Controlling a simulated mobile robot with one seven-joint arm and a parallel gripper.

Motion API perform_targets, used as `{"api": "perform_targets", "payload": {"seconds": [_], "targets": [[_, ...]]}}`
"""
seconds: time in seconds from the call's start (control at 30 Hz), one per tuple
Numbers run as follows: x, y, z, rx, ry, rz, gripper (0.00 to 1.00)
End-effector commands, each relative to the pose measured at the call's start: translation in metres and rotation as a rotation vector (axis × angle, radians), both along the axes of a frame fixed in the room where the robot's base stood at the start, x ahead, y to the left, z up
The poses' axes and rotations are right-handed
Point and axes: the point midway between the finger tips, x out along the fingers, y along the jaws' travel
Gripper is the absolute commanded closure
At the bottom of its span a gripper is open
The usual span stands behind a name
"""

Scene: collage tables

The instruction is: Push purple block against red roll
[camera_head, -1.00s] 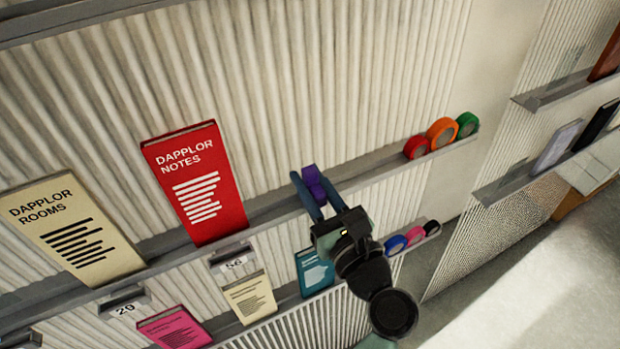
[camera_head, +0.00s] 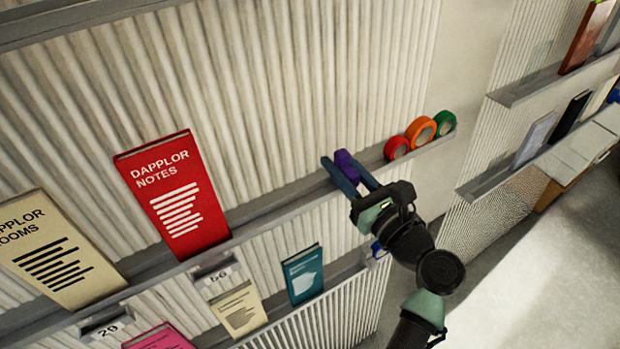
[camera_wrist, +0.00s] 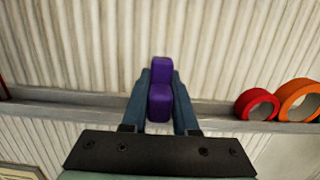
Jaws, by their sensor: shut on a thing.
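The purple block (camera_head: 345,164) is on the upper shelf ledge, between the two blue fingers of my gripper (camera_head: 342,169). The red roll also shows in the wrist view (camera_wrist: 257,105) at the right.
An orange roll (camera_head: 420,130) and a green roll (camera_head: 445,122) stand right of the red roll. A red book (camera_head: 172,195) leans on the ledge (camera_head: 285,201) at the left. A teal book (camera_head: 303,274) is on the lower shelf. The ledge between block and red roll is clear.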

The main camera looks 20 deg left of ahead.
Motion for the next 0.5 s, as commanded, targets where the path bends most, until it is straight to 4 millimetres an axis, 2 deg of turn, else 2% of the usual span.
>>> {"api": "perform_targets", "payload": {"seconds": [0.03,0.2,0.5], "targets": [[0.010,-0.008,-0.002,-0.001,-0.001,-0.005,1.00],[0.029,-0.023,-0.002,-0.001,0.000,-0.004,1.00],[0.034,-0.027,-0.001,-0.001,0.002,-0.002,1.00]]}}
